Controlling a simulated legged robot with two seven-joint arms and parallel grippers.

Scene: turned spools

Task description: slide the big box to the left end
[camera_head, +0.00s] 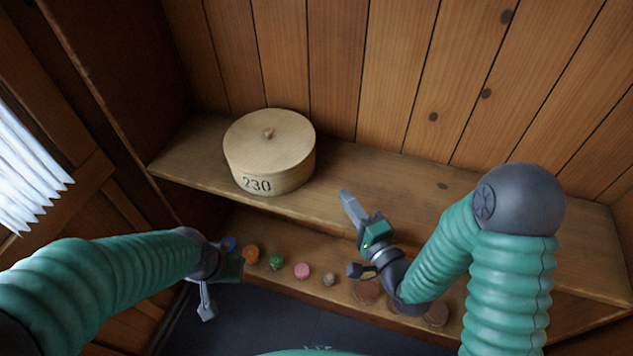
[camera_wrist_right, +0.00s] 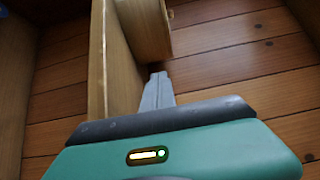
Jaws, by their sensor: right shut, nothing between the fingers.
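The big box (camera_head: 268,150) is a round, pale wooden box with a lid, a small knob and "230" on its side. It stands upright on the upper shelf (camera_head: 400,188), towards its left end, with some bare shelf to its left. Its side also shows at the top of the right wrist view (camera_wrist_right: 147,28). My right gripper (camera_head: 346,196) is shut and empty, to the right of the box and a little apart from it in the head view. It also shows in the right wrist view (camera_wrist_right: 158,78). My left gripper (camera_head: 207,305) is low at the left, below the shelf; its jaws are unclear.
A lower shelf holds small turned spools: blue (camera_head: 229,243), orange (camera_head: 251,254), green (camera_head: 276,261), pink (camera_head: 302,270) and grey (camera_head: 329,279). Brown round pieces (camera_head: 366,291) lie further right, partly behind my right arm. A plank wall (camera_head: 400,80) closes the back.

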